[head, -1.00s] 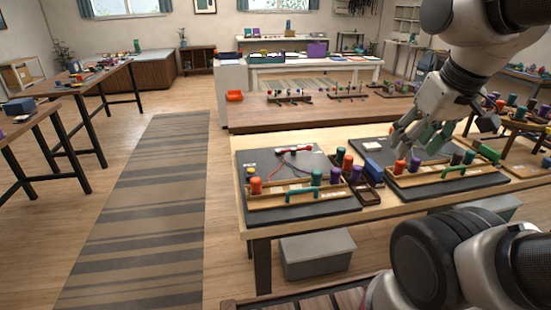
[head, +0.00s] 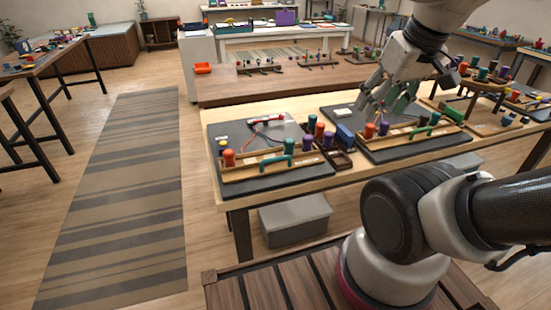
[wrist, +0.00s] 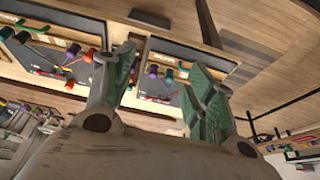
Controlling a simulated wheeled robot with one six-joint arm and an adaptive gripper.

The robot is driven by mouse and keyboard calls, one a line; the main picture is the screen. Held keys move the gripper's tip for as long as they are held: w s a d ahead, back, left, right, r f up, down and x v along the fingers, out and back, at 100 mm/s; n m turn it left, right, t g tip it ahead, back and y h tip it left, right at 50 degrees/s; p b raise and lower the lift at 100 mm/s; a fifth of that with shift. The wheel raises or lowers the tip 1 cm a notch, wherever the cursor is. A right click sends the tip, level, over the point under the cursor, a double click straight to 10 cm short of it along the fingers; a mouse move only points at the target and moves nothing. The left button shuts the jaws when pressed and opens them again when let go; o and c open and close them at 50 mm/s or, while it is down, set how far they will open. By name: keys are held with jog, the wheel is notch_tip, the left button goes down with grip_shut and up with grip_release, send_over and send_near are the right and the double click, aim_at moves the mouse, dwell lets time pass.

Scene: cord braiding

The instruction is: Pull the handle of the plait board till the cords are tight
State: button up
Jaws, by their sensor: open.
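Two dark boards lie side by side on the light wooden table. The left board (head: 228,132) bears a red cord (head: 262,137) running from a red-and-white bar (head: 266,120), and a wooden rail with a teal handle (head: 276,159). The right board (head: 420,152) has a similar rail with a green handle (head: 424,131). I cannot tell from the pictures which is the plait board. My gripper (head: 377,108) is open and empty, above the right board and left of its green handle. In the wrist view its two fingers (wrist: 162,62) stand apart, with tilted boards and coloured pegs beyond.
An orange peg (head: 229,158) stands on the left rail. A small dark tray (head: 340,160) and a blue block (head: 345,134) sit between the boards. A brown table (head: 225,92) stands behind. A grey box (head: 295,218) is under the front table. The striped rug (head: 125,190) is clear.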

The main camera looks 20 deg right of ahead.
jog(key=shift+a+f, duration=0.15)
jog(key=shift+a, duration=0.05)
jog(key=c, duration=0.5)
jog(key=w+a+f+n+g, duration=0.3)
jog(key=w+a+f+n, duration=0.5)
jog(key=w, duration=0.3)
jog(key=w+a+f+n+g, duration=0.3)
jog(key=w+a+f+n, duration=0.3)
jog(key=w+f+n, duration=0.5)
jog(key=shift+m, duration=0.5)
jog(key=f, duration=0.4)
jog(key=shift+s, duration=0.4)
grip_shut()
